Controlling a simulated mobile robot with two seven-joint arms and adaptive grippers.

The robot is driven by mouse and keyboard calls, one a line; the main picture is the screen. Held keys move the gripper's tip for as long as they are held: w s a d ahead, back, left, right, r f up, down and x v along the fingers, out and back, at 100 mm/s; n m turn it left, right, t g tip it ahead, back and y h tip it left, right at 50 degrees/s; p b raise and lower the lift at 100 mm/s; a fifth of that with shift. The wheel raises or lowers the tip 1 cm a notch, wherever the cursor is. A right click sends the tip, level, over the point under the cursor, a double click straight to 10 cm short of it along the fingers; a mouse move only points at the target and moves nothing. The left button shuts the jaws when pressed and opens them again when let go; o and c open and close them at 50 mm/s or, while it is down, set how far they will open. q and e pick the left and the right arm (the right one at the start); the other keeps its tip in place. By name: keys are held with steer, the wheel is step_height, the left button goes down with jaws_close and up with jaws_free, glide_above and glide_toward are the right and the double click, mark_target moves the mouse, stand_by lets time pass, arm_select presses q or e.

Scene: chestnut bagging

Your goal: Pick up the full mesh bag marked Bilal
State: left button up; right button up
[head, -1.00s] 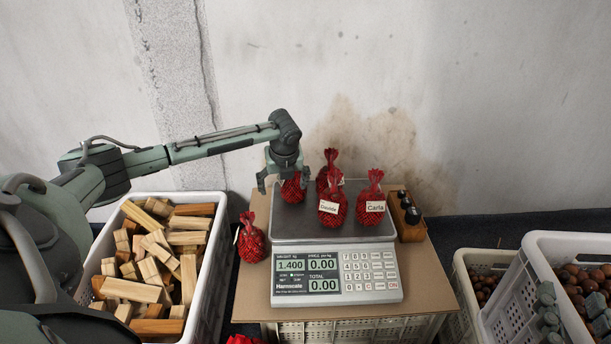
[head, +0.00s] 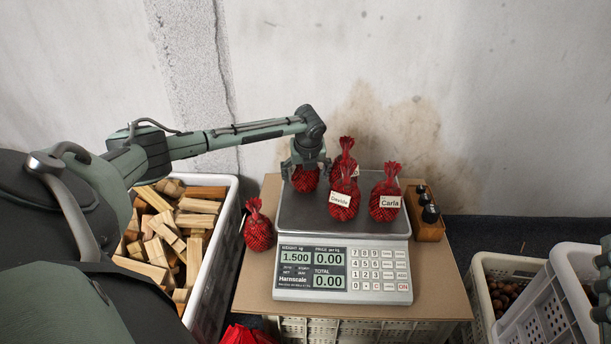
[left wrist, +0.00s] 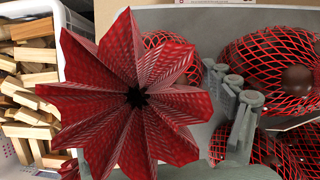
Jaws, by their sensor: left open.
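My left gripper (head: 306,173) is open and low over a red mesh bag (head: 305,182) at the back left of the scale pan (head: 313,222). Its fingers stand on either side of this bag's top, and any label is hidden. In the left wrist view the bag's pleated red top (left wrist: 134,97) fills the left half, with a grey finger (left wrist: 238,100) right of it. Beside it stand a bag behind (head: 347,150), one marked Davide (head: 343,210) and one marked Carla (head: 386,211). I cannot read Bilal on any bag.
Another red bag (head: 259,234) stands on the board left of the scale (head: 342,268), which reads 1.500. A crate of wood blocks (head: 226,235) is at left. Black-knobbed weights in a wooden block (head: 428,230) are at right. My right gripper (head: 604,285) is cut off at the right edge.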

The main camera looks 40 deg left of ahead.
arm_select(q)
steer(key=shift+x, duration=0.75)
steer(key=shift+r, duration=0.1)
steer(key=c, duration=1.3)
steer(key=shift+w, duration=0.1)
